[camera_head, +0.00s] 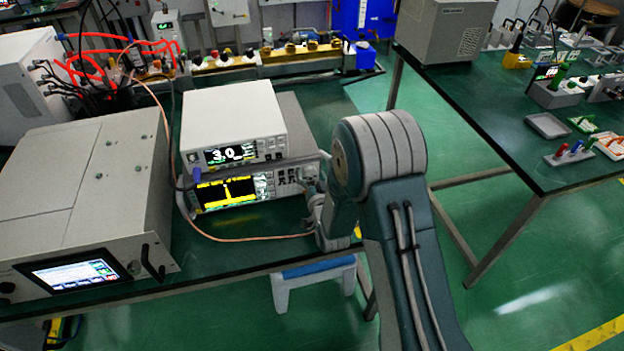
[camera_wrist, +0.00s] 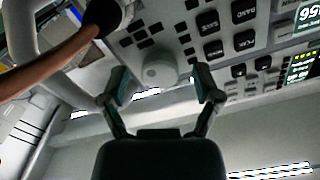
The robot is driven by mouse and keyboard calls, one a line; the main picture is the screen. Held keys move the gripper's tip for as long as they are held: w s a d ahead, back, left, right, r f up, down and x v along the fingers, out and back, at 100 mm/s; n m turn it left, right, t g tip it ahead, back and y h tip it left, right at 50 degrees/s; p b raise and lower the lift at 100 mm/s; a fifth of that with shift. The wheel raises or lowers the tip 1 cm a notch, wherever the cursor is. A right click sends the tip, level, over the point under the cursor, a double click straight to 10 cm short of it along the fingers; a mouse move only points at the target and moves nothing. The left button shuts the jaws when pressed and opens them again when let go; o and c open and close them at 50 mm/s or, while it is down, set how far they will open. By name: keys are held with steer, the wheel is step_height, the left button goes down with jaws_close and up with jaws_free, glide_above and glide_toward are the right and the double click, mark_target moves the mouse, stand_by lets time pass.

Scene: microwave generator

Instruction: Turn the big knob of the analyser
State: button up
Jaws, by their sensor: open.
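The analyser (camera_head: 234,189) is the lower bench instrument with a yellow trace on its screen. Its right front end is partly hidden by my arm in the head view. In the wrist view, the big pale round knob (camera_wrist: 160,71) is on the grey panel, beside dark buttons. My gripper (camera_wrist: 160,79) is open, with one finger to each side of the knob in the picture. I see no contact with the knob, and the remaining gap is hard to judge. In the head view my gripper (camera_head: 316,208) is small and mostly hidden by my arm.
Another instrument (camera_head: 232,118) reading 3.0 sits on the analyser. An orange cable (camera_head: 214,238) runs from the left towards the analyser's right end; it shows close by in the wrist view (camera_wrist: 50,65) with a black connector (camera_wrist: 104,14). A large grey box (camera_head: 85,190) stands left.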

steer(key=v, duration=1.1)
steer(key=shift+s, duration=0.4)
steer(key=shift+d, duration=0.1)
steer(key=d+r+g+h, duration=0.3)
steer(key=d+r+g, duration=0.35)
steer(key=r, duration=0.65)
steer(key=s+d+r+g+h, duration=0.1)
steer(key=s+d+r+g, duration=0.1)
steer(key=s, duration=0.9)
steer(key=s+d+r+n+g+h, duration=0.1)
steer(key=s+d+r+g, duration=0.2)
steer(key=s, duration=0.8)
step_height(320, 180, up, 3)
steer(key=shift+s+d+r, duration=0.15)
steer(key=shift+d+r, duration=0.05)
steer(key=shift+d, duration=0.95)
